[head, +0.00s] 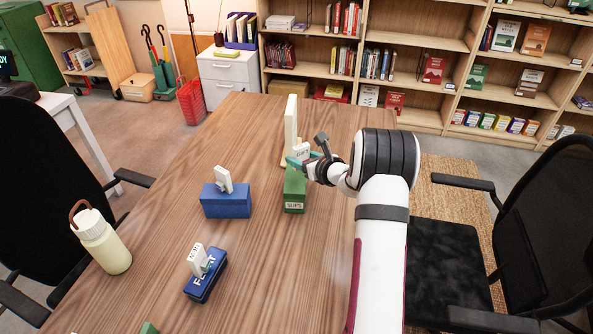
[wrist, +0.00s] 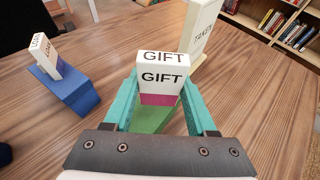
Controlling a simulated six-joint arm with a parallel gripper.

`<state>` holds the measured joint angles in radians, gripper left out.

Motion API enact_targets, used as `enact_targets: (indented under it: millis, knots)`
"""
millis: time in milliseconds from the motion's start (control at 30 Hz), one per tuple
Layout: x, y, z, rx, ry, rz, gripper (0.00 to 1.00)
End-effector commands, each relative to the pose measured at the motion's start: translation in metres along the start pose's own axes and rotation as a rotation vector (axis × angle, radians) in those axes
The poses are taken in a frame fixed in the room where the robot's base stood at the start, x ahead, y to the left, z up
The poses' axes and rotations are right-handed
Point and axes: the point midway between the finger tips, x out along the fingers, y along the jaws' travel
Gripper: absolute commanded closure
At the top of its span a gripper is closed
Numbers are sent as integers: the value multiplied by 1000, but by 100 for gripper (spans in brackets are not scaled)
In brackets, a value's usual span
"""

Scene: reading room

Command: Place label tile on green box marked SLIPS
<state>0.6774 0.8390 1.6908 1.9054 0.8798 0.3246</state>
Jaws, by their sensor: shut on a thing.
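A white label tile reading GIFT, with a magenta lower band (wrist: 160,82), stands upright between the teal fingers of my gripper (head: 302,162). The tile also shows in the head view (head: 301,151). My gripper is shut on it. The green box (head: 294,194) marked SLIPS lies on the table directly under the gripper. In the wrist view, part of the green box (wrist: 152,120) shows below the tile between the fingers. I cannot tell whether the tile's bottom edge touches the box. The fingers hide the far end of the box.
A tall cream block (wrist: 200,24) reading TAKEN stands just behind. A blue box (head: 226,207) with a tile on it is to the left. Another blue box (head: 205,282) with a tile is nearer. A cream bottle (head: 103,243) stands at the left edge. Bare wood (head: 265,270) lies between.

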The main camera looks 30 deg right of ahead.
Motion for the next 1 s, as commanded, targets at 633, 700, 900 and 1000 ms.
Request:
enact_targets:
  millis: [633,700,900,1000]
  knots:
    - [30,7,-42,0,-1,0,99]
    - [30,7,-42,0,-1,0,34]
    - [30,7,-42,0,-1,0,13]
    - [30,7,-42,0,-1,0,13]
